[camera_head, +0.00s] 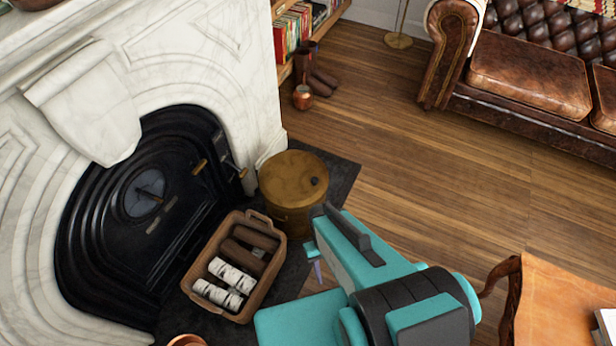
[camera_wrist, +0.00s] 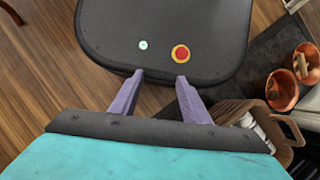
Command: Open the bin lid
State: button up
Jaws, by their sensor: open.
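The bin is a round brass-coloured drum (camera_head: 288,213) standing on the dark hearth beside the marble fireplace. The bin does not show in the wrist view.
A brown basket of logs (camera_head: 190,281) stands left of my gripper, close to the bin. Copper pots (camera_wrist: 282,90) show in the wrist view. A wooden table (camera_head: 560,305) is at lower right, a leather sofa (camera_head: 530,75) at upper right. Bare floor (camera_head: 420,170) lies right of the bin.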

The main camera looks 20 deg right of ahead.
jog(key=n, duration=0.2)
notch_tip(320, 180, up, 16)
jog(key=n+t+b, duration=0.5)
jog(key=n+b, duration=0.2)
jog(key=n, duration=0.3)
send_over(315, 180)
jog(key=shift+w+d, duration=0.1)
jog(key=shift+w, duration=0.05)
jog(key=shift+f, duration=6.9)
jog(key=shift+c, duration=0.4)
